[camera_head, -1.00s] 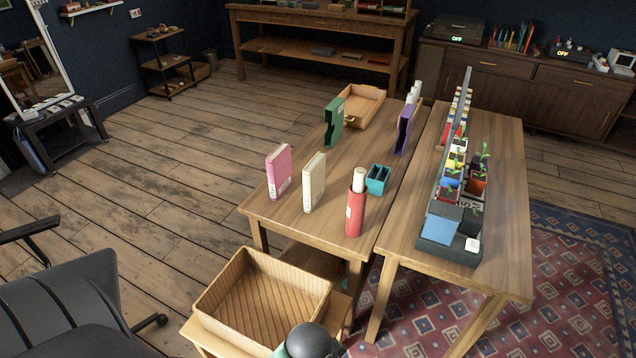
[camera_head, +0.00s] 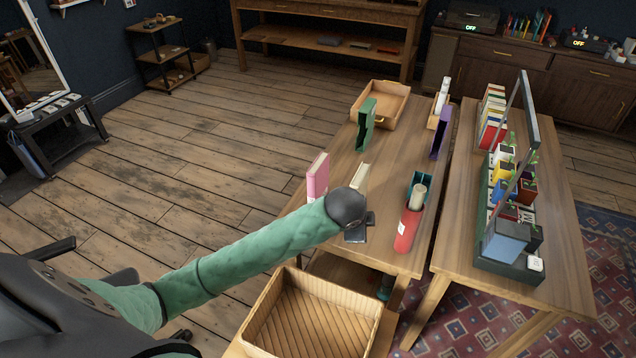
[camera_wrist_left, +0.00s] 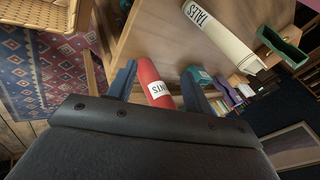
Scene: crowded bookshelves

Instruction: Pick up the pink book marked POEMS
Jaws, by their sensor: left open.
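The pink book (camera_head: 317,177) stands upright near the left front edge of the left table in the head view. Its marking is too small to read, and my arm crosses in front of its lower part. I do not see it in the left wrist view. My left gripper (camera_head: 358,228) is over the table's front edge, to the right of the pink book and apart from it. In the left wrist view its two fingers (camera_wrist_left: 158,88) are spread, with nothing held, and a red book (camera_wrist_left: 150,78) shows beyond them. My right gripper is not in view.
A cream book (camera_head: 359,176) stands close right of the pink one; its label reads TALES in the wrist view (camera_wrist_left: 215,35). A wooden crate (camera_head: 262,318) is below the front edge.

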